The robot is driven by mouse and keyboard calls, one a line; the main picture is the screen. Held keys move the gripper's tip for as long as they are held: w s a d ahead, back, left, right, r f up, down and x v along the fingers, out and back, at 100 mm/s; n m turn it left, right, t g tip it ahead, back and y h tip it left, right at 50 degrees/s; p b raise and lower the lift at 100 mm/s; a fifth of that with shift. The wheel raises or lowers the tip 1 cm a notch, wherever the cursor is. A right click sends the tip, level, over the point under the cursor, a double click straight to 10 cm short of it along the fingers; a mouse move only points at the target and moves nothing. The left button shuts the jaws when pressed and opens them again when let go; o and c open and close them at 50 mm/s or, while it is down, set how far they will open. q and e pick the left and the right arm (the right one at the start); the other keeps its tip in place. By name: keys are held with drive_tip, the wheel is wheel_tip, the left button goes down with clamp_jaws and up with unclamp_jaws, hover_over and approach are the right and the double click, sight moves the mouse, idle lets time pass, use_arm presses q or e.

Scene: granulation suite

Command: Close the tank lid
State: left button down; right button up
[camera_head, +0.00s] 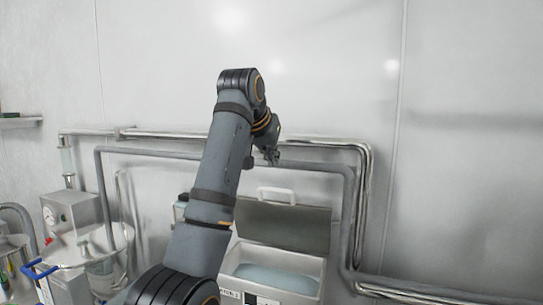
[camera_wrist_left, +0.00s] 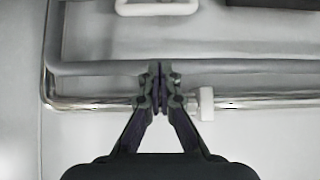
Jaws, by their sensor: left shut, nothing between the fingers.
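The tank (camera_head: 314,268) is a pale box low in the middle of the head view, with a bluish surface inside. Its lid (camera_head: 295,229) stands open, raised at the back of the tank, its grey-green inner face showing. A white lid handle (camera_head: 277,193) sits at the lid's upper edge; it also shows at the top of the left wrist view (camera_wrist_left: 157,8). My left gripper (camera_head: 271,156) is above the handle, apart from it, near the wall pipes. In the left wrist view its fingertips (camera_wrist_left: 158,72) are together and empty. My arm hides part of the tank's left side.
Metal pipes (camera_head: 330,147) run along the wall behind the lid and bend down at the right. A grey machine with a blue handle (camera_head: 39,269) stands at the left. A small shelf (camera_head: 20,121) is at the far left. The upper wall is clear.

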use_arm(q)
drive_tip(key=w+f, duration=0.1)
drive_tip(key=f, duration=0.1)
drive_tip(key=w+f+p, duration=0.1)
drive_tip(key=f, duration=0.1)
drive_tip(key=w+d+f, duration=0.1)
drive_tip(key=f, duration=0.1)
drive_tip(key=shift+p, duration=0.4)
drive_tip(key=shift+s+a+f, duration=0.1)
drive_tip(key=shift+s+f, duration=0.15)
drive_tip(key=shift+s, duration=0.4)
use_arm(e)
drive_tip(key=w+r, duration=0.1)
drive_tip(key=w+d+r, duration=0.1)
drive_tip(key=shift+r, duration=0.3)
use_arm(q)
drive_tip(key=shift+a, duration=0.1)
